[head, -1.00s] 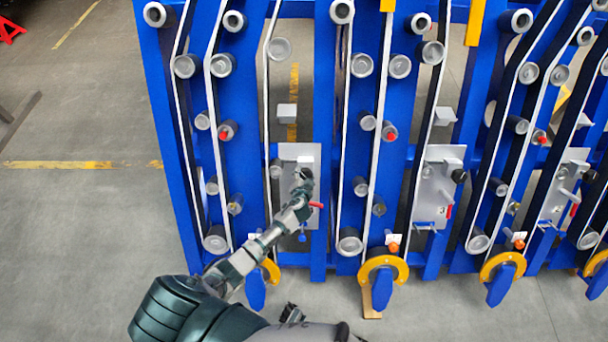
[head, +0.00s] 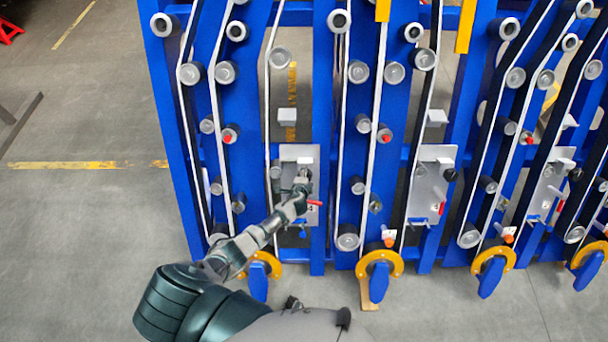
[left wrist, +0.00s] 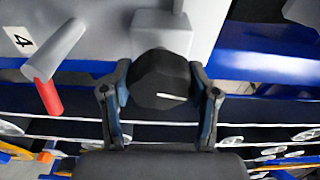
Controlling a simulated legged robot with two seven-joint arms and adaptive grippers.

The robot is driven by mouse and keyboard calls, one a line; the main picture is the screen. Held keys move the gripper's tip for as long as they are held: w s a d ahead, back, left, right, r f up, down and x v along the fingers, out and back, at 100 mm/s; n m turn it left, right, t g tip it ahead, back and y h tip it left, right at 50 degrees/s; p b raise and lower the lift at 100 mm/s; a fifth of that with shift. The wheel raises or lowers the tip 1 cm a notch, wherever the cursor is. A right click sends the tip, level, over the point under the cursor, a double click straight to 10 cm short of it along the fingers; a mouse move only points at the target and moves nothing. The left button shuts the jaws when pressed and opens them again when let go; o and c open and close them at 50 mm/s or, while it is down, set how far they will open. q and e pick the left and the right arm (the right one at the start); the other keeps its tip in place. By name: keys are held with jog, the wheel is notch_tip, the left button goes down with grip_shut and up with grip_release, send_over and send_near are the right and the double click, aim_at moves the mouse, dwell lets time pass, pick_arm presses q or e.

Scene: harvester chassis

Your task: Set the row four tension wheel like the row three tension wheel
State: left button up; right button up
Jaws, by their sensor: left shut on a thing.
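The row four plate (head: 309,155) is a grey panel on the blue frame, with a red-tipped lever beside a "4" label (left wrist: 20,41). Its tension wheel, a black knob (left wrist: 162,80) with a white mark, sits between the fingers of my left gripper (left wrist: 161,112). The gripper is shut on this wheel. In the head view my left gripper (head: 302,183) reaches the plate and hides the wheel. The row three plate (head: 424,184) stands to the right, with its black tension wheel (head: 450,174) uncovered; its mark is too small to read. My right gripper is not in view.
Blue uprights carry belts and grey rollers on both sides of the plate. A red-tipped lever (left wrist: 48,94) is close to the left of my gripper. Yellow rings with blue handles (head: 379,277) line the lower edge. Open floor (head: 80,230) lies at left.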

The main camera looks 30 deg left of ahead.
pick_arm(q)
jog(key=shift+s+d+f+m, duration=0.15)
jog(key=shift+m, duration=0.35)
jog(key=o, duration=1.2)
jog(key=shift+c, duration=0.2)
jog(key=v, duration=1.1)
jog(key=shift+s+r, duration=0.25)
jog(key=shift+r, duration=0.05)
jog(key=shift+d, duration=0.1)
